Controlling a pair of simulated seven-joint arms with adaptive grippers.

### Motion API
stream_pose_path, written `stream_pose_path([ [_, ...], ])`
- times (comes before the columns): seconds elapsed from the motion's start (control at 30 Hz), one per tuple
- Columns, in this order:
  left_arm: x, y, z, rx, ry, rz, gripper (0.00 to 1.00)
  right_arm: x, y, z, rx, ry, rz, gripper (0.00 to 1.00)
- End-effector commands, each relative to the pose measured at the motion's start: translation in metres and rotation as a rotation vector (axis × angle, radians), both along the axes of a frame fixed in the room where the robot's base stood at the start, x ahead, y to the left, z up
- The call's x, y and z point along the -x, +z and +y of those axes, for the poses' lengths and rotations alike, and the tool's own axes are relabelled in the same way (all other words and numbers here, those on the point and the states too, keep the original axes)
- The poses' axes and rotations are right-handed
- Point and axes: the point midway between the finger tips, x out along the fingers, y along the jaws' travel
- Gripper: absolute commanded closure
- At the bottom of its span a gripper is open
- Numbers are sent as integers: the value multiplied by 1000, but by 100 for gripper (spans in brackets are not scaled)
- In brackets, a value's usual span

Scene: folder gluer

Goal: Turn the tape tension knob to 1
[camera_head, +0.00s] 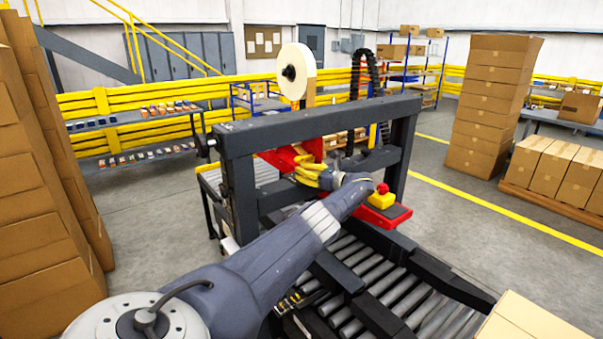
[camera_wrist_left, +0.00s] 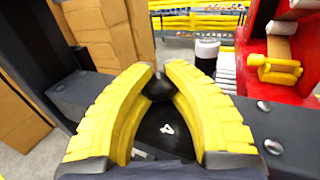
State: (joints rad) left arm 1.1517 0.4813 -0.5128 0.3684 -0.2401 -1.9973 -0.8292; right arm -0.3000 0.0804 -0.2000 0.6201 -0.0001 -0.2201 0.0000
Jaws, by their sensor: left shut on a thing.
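The tape tension knob (camera_wrist_left: 159,87) is small and black and sits between the yellow fingers of my left gripper (camera_wrist_left: 158,72) in the left wrist view. The fingers are shut on it from both sides. Below the knob a black dial face (camera_wrist_left: 160,135) shows a white "4", seen between the fingers. Any other marks are hidden or too small to read. In the head view my left gripper (camera_head: 310,172) reaches in under the machine's dark crossbar, and the knob cannot be made out there. My right gripper is in neither view.
The machine's dark frame (camera_head: 320,118) stands around my left gripper, with a tape roll (camera_head: 297,70) above. A yellow box with a red button (camera_head: 381,197) is beside my left wrist. Rollers (camera_head: 385,290) lie below. Stacked cartons (camera_head: 40,200) stand at left.

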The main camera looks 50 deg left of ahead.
Motion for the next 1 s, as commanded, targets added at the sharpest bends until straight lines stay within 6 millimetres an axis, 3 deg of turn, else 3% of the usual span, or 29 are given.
stream_pose_path([
  [0.03, -2, 9, 0, -14, -2, -6, 100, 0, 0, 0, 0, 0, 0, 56],
  [0.23, -2, 9, 0, -14, -2, -6, 100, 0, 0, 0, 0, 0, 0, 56],
  [0.27, -2, 9, 0, -14, -2, -6, 87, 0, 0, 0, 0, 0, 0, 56],
  [0.3, -2, 9, 0, -15, -2, -5, 82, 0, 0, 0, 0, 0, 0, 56],
  [0.67, -1, 6, 0, -9, -1, -2, 41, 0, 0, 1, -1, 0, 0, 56],
  [1.0, -2, 3, -4, -5, -1, -1, 41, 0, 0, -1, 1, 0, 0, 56],
])
